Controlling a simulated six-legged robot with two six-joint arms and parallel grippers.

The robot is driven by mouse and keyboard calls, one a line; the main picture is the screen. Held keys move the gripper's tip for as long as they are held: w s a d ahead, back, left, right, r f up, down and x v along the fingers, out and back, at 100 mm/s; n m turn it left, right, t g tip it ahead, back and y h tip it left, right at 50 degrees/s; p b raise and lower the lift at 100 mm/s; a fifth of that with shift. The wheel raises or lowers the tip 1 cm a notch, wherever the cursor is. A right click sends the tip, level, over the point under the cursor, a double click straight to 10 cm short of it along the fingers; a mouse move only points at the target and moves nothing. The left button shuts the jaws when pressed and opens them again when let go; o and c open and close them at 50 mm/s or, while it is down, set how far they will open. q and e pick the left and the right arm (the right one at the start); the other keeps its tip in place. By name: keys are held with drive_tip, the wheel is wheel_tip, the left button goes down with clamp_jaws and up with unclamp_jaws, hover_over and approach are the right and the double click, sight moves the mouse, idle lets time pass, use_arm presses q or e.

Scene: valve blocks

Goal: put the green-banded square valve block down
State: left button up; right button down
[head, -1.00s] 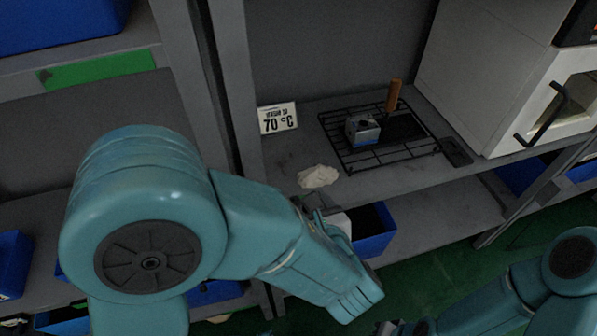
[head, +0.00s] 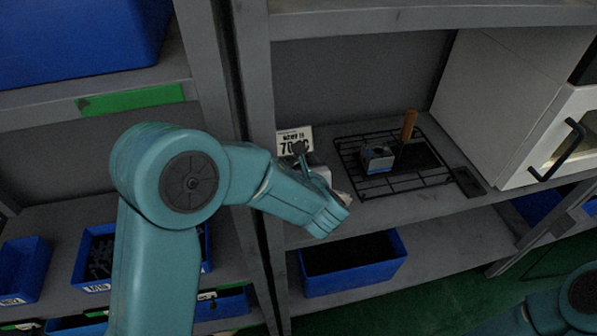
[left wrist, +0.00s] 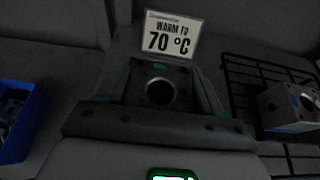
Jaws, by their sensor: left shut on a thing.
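In the left wrist view my left gripper (left wrist: 160,92) is shut on a square grey metal block (left wrist: 158,86) with a round dark hole facing up. A small green mark shows on its far edge, so it looks like the green-banded valve block. It is held just in front of the temperature sign; whether it touches the shelf I cannot tell. In the head view my left arm reaches in over the shelf's front left, and its wrist hides the block and most of the fingers. My right gripper is out of view; only part of that arm shows at bottom right.
A blue-banded block (head: 376,158) stands on a black wire rack (head: 432,181), near a wooden handle (head: 409,125). The "warm to 70 °C" sign (head: 291,138) stands left of the rack. A white oven (head: 500,105) is at right. A blue bin (head: 350,281) sits below.

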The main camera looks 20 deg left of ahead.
use_arm(q)
wheel_tip(320, 180, down, 3)
drive_tip(key=shift+f, duration=0.1)
drive_tip(key=o, duration=1.5)
drive_tip(key=shift+o, duration=0.2)
drive_tip(key=v, duration=1.2)
drive_tip(key=shift+b, duration=0.3)
